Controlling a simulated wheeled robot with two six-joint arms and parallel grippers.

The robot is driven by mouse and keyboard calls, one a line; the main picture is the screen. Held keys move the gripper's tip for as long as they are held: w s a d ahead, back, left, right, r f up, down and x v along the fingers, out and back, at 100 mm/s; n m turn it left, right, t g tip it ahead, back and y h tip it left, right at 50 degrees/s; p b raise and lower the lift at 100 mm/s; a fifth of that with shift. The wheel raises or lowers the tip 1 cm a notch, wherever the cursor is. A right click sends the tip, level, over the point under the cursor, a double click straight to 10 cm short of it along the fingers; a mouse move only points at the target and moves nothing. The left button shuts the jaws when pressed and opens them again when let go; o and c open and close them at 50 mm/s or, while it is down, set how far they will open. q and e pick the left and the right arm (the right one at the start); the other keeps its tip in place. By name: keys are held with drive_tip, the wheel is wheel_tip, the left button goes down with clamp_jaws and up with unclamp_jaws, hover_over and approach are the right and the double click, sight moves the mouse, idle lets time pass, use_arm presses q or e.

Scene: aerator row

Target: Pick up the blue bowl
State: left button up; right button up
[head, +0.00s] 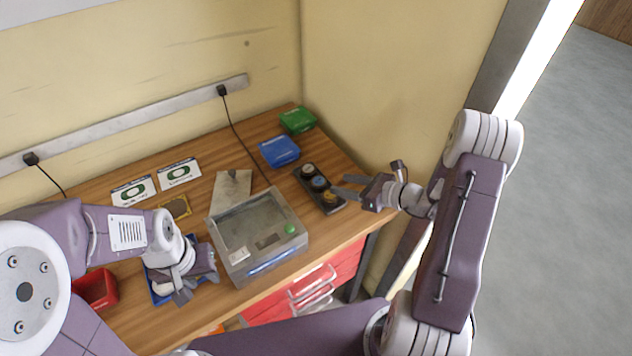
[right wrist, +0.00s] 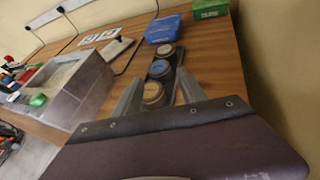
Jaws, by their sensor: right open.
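A small round blue piece, which I take for the blue bowl (head: 319,183), sits in the middle of a dark holder (head: 335,209) between two other round pieces. It also shows in the right wrist view (right wrist: 159,69). My right gripper (head: 342,187) is open and empty. Its fingers point at the holder from the right, close to the front round piece. In the right wrist view the fingers (right wrist: 160,90) lie on either side of the holder's near end. My left gripper (head: 194,291) is over a blue tray at the left; its jaw opening is unclear.
A brown-topped piece (head: 308,170) and a yellowish piece (head: 330,198) flank the blue one. A grey metal box (head: 258,232) stands left of the holder. Blue (head: 279,151) and green (head: 297,119) boxes stand behind it. A wall rises to the right. A red bin (head: 97,289) is far left.

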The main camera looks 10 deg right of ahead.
sight(319, 180)
use_arm(q)
drive_tip(key=shift+s+r, duration=0.1)
drive_tip(key=shift+r, duration=0.15)
use_arm(e)
drive_tip(key=x, duration=0.2)
drive_tip(key=shift+w+a+f, duration=0.1)
drive_tip(key=shift+a, duration=0.25)
use_arm(q)
drive_tip(key=shift+w, duration=0.25)
use_arm(e)
drive_tip(key=shift+w+a+f, duration=0.15)
drive_tip(key=shift+w+f, duration=0.15)
drive_tip(key=shift+w, duration=0.15)
use_arm(q)
drive_tip(key=shift+s+r+p, duration=0.1)
drive_tip(key=shift+r+p, duration=0.3)
drive_tip(key=shift+p, duration=0.2)
use_arm(e)
drive_tip(key=x, duration=0.4)
drive_tip(key=shift+a+f, duration=0.2)
drive_tip(key=shift+a, duration=0.15)
drive_tip(key=shift+w+a, duration=0.1)
drive_tip(key=shift+w, duration=0.1)
drive_tip(key=shift+s, duration=0.1)
drive_tip(key=c, duration=1)
use_arm(q)
drive_tip(key=shift+r, duration=0.1)
use_arm(e)
wheel_tip(319, 180, up, 10)
